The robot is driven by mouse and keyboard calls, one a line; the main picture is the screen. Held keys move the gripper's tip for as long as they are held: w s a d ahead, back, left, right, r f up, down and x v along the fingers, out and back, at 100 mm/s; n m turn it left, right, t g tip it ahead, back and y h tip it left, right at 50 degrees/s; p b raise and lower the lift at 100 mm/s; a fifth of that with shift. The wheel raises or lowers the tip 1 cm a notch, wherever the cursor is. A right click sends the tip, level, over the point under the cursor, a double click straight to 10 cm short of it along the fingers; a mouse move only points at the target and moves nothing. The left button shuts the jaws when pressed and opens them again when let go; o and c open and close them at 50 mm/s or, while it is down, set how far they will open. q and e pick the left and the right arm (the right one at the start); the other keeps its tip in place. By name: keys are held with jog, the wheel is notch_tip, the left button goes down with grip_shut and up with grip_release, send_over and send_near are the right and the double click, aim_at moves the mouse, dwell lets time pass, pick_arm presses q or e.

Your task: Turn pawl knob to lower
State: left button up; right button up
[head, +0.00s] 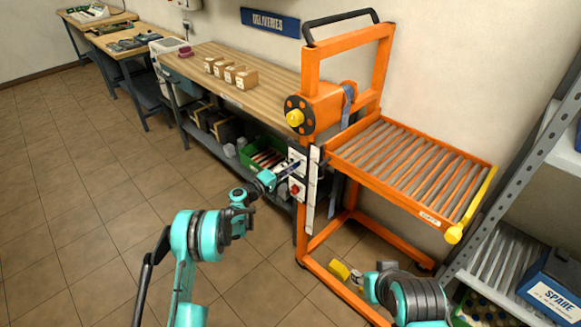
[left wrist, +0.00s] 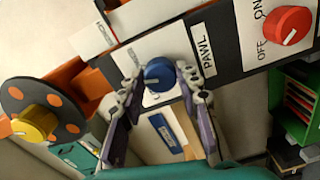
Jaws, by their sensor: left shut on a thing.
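The blue pawl knob (left wrist: 158,74) sits on a white plate beside the PAWL label (left wrist: 203,50) in the left wrist view. My left gripper (left wrist: 159,86) has one finger on each side of it and is shut on it. In the head view my left gripper (head: 283,172) reaches the control panel (head: 312,190) on the orange lift's post; the gripper largely hides the knob there. My right arm (head: 415,298) shows at the lower right of the head view; its fingers cannot be made out.
A red OFF/ON knob (left wrist: 287,25) is close to the pawl knob. A yellow-hubbed wheel (head: 297,115) is above the panel. The orange roller platform (head: 400,165) stands to its right. A workbench (head: 230,75) is behind, a grey shelf (head: 490,225) at right. Floor at left is clear.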

pick_arm(q)
jog(key=m, duration=0.5)
jog(key=shift+f, duration=0.1)
jog(key=shift+m, duration=0.4)
jog(key=o, duration=1.2)
jog(key=shift+c, duration=0.2)
jog(key=v, duration=1.2)
